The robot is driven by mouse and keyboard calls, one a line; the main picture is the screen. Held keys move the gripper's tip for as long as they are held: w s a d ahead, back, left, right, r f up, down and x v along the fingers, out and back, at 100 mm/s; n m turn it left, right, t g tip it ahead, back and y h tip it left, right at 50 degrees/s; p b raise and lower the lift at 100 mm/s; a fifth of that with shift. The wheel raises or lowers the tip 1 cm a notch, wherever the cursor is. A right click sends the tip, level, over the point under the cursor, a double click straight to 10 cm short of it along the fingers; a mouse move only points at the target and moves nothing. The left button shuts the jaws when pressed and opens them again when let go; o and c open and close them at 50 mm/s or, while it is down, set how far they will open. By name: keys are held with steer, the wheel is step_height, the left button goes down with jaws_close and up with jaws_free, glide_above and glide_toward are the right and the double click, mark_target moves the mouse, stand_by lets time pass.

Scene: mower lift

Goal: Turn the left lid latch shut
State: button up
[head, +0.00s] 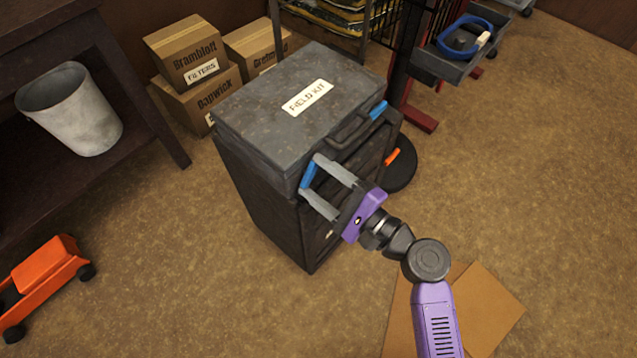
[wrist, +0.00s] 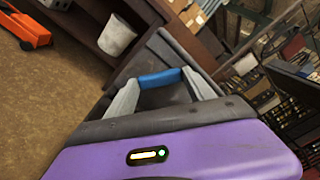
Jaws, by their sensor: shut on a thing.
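The dark grey case (head: 290,100) stands on the floor with its lid down and a "FIELD KIT" label on top. The left lid latch (head: 309,175) is blue and sits at the near left of the case front; it also shows in the wrist view (wrist: 160,78). My gripper (head: 325,183) is shut on this latch, with one grey finger at each end of it. The right lid latch (head: 378,110) is blue and free at the far end of the front. A dark handle (head: 352,130) lies between the latches. Part of the case front is hidden behind my gripper.
Cardboard boxes (head: 190,55) stand behind the case. A workbench (head: 110,70) with a metal bucket (head: 70,110) is at the left. An orange wheeled object (head: 42,275) is at the lower left. Flat cardboard (head: 480,310) lies at the lower right. The floor at right is clear.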

steer(key=n+b, duration=0.2)
steer(key=n, duration=0.1)
steer(key=shift+f+n+b, duration=0.25)
steer(key=shift+n+b, duration=0.05)
steer(key=shift+r+n+b, duration=0.1)
steer(key=shift+n+b, duration=1)
steer(key=shift+n, duration=0.4)
steer(key=o, duration=1.4)
steer(key=shift+r, duration=0.1)
steer(key=v, duration=0.7)
steer(key=shift+s+d+p, duration=0.3)
